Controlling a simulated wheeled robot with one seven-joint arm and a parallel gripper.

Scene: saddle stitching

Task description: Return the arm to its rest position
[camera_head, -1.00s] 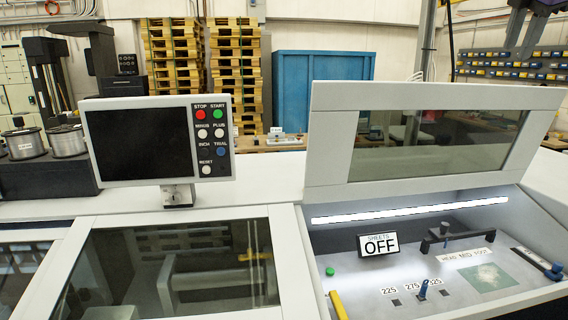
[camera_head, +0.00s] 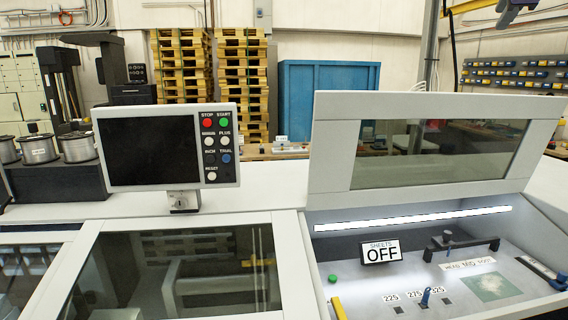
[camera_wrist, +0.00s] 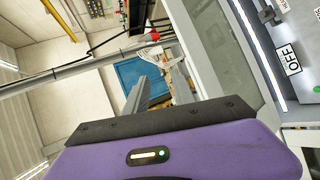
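My gripper (camera_wrist: 145,95) shows in the wrist view as a purple body with a black plate and a narrow grey part sticking out beyond it. I cannot make out two separate fingertips or whether they are apart. Nothing held is visible. In the head view only a small purple and dark part of my arm (camera_head: 512,10) shows at the top right edge, high above the machine and clear of it.
The machine's clear lid (camera_head: 440,150) stands raised over a lit bay with an OFF sign (camera_head: 381,251), a blue lever (camera_head: 425,298) and a black bar handle (camera_head: 462,246). A control screen (camera_head: 147,147) stands at left. A blue cabinet (camera_head: 330,100) and pallets (camera_head: 182,75) are behind.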

